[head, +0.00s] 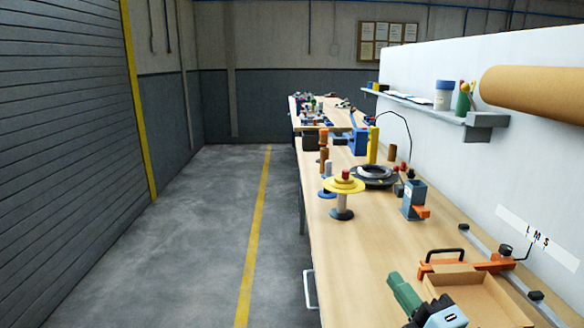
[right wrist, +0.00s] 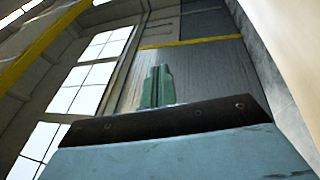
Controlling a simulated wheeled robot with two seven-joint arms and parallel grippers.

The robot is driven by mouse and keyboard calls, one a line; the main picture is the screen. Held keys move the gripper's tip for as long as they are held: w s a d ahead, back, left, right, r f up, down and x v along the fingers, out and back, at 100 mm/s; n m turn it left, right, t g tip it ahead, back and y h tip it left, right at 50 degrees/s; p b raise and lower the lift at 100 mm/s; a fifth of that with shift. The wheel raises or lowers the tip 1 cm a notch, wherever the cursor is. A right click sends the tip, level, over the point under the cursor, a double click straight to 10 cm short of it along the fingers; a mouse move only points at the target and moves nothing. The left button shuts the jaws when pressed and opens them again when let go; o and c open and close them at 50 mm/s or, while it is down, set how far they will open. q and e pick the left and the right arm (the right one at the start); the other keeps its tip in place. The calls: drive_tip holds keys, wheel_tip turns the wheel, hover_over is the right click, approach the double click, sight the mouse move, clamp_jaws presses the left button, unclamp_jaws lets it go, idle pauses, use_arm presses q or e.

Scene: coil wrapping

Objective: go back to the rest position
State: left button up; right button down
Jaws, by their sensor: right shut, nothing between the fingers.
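My right gripper (head: 404,292) shows at the bottom of the head view, over the near part of the workbench and just left of an open cardboard box. Its green fingers are together with nothing between them. In the right wrist view the closed fingers (right wrist: 158,87) point toward a slatted wall and tall windows, with nothing close in front of them. My left gripper is not in either view.
The long wooden workbench (head: 352,258) runs away on the right. It bears the cardboard box (head: 478,290), a yellow-topped spool stand (head: 343,188), a dark coil ring (head: 374,176) and a blue device (head: 413,198). The grey floor (head: 200,235) on the left is clear.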

drive_tip(key=s+d+f+m+g+h, duration=0.3)
drive_tip(key=s+f+m+g+h, duration=0.15)
drive_tip(key=f+m, duration=0.25)
drive_tip(key=s+d+f+m+g+h, duration=0.3)
drive_tip(key=s+f+m, duration=0.2)
drive_tip(key=f+m, duration=0.3)
drive_tip(key=s+a+f+m+g+y, duration=0.1)
drive_tip(key=s+f+m+g, duration=0.25)
drive_tip(key=s, duration=0.35)
drive_tip(key=s+a+f+m+g, duration=0.15)
drive_tip(key=s+f+g, duration=0.25)
drive_tip(key=s, duration=0.4)
wheel_tip(320, 180, down, 26)
drive_tip(key=s+d+g, duration=0.1)
drive_tip(key=s+g, duration=0.1)
drive_tip(key=s+d+f+g, duration=0.1)
drive_tip(key=s+d+f, duration=0.3)
drive_tip(key=s+f, duration=1)
drive_tip(key=shift+s+d+n, duration=0.2)
drive_tip(key=shift+s+n, duration=0.1)
drive_tip(key=shift+s, duration=0.7)
